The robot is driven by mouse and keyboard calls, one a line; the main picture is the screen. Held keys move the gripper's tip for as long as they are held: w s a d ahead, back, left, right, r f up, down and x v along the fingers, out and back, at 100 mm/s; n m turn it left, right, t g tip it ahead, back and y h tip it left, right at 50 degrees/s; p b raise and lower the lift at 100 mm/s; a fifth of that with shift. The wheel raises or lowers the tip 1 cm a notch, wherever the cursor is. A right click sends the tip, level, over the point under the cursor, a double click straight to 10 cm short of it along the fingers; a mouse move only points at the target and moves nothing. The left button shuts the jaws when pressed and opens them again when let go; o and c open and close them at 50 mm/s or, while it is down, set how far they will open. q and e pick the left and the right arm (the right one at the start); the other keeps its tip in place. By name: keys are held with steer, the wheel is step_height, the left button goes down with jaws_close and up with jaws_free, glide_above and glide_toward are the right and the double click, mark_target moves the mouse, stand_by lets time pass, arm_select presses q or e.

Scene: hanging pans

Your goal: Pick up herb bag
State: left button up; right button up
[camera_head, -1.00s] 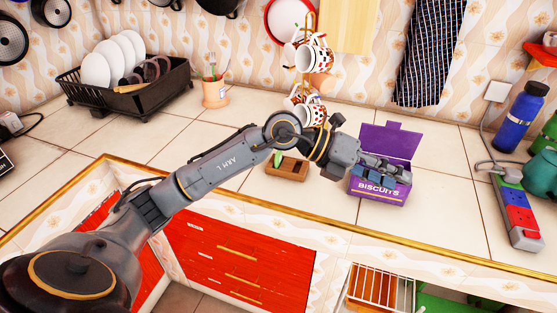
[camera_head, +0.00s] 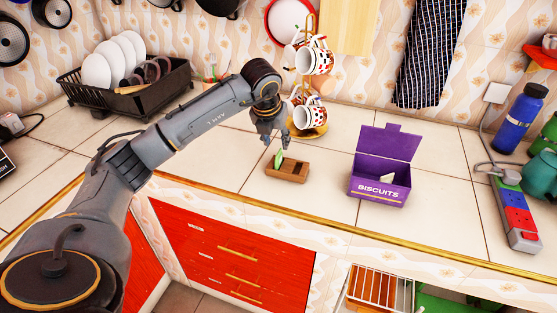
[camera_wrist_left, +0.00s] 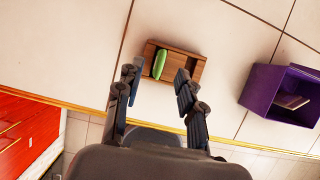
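A small green item, seemingly the herb bag (camera_head: 279,158), stands in a small brown wooden box (camera_head: 287,174) on the counter. In the left wrist view the green bag (camera_wrist_left: 159,64) sits upright in one slot of the wooden box (camera_wrist_left: 190,64). My left gripper (camera_head: 275,141) is open and points down just above the box. In the left wrist view its two fingers (camera_wrist_left: 155,79) are apart with nothing between them, with the bag just beyond and between the tips. My right gripper does not show.
An open purple biscuits box (camera_head: 379,191) stands to the right with a pale item inside. A mug stand (camera_head: 312,130) with spotted cups is close behind the gripper. A black dish rack (camera_head: 128,92) is at the back left. A power strip (camera_head: 518,215) lies at the right.

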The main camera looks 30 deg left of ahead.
mark_target(279, 152)
arm_select(q)
steer(key=shift+s+d+p+x, duration=0.15)
steer(key=shift+p+x, duration=0.25)
steer(key=shift+x, duration=1.1)
steer(key=shift+s+d+p+x, duration=0.15)
steer(key=shift+p+x, duration=0.25)
steer(key=shift+x, duration=1.15)
steer(key=shift+a, duration=0.1)
jaws_close()
